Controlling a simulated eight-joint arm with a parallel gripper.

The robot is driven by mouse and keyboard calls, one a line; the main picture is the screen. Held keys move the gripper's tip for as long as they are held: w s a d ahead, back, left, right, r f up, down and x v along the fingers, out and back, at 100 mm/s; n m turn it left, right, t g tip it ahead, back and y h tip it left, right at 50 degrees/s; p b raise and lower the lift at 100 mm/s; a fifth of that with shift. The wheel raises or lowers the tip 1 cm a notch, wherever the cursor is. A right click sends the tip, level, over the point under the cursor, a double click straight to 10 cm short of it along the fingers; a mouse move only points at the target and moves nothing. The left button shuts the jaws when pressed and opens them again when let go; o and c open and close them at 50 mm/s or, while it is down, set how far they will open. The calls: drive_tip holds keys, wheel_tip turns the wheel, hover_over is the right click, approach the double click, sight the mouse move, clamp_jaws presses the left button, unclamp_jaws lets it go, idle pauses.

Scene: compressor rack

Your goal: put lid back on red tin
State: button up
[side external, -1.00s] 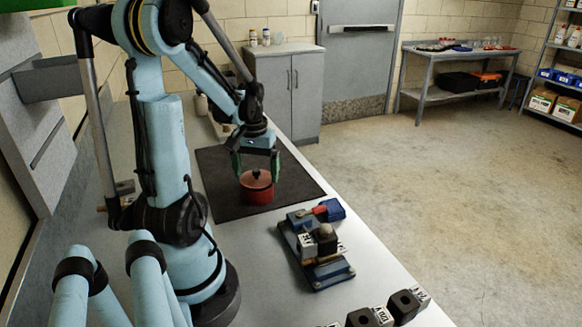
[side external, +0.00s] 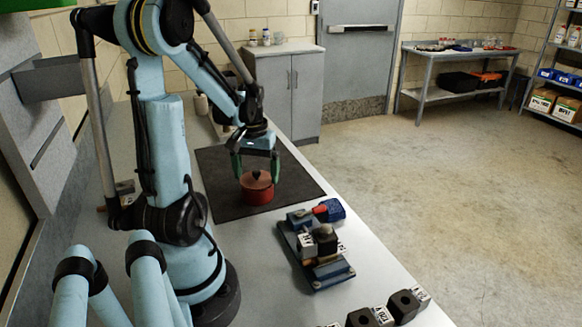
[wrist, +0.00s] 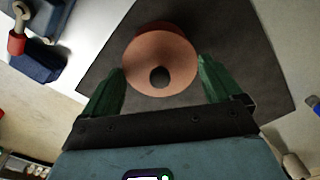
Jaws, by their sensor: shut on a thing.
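The red tin (side external: 258,194) stands on the dark mat (side external: 223,188). The round reddish lid (side external: 248,180) with a dark knob is at the tin's top in the side view; whether it is seated or just above the rim I cannot tell. My gripper (side external: 256,179) points down over the tin, its green fingers on either side of the lid. A strip of the red tin (wrist: 160,26) shows beyond the lid's far edge; the rest is hidden.
A blue fixture (side external: 318,255) with blocks and a red-and-blue part stands in front of the mat, to its right in the side view. Dark blocks (side external: 404,305) line the bench's near edge. The mat around the tin is clear.

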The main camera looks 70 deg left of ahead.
idle(0.3)
drive_tip(key=o, duration=0.8)
drive_tip(key=shift+c, duration=0.2)
drive_tip(key=shift+r, duration=3.5)
clamp_jaws()
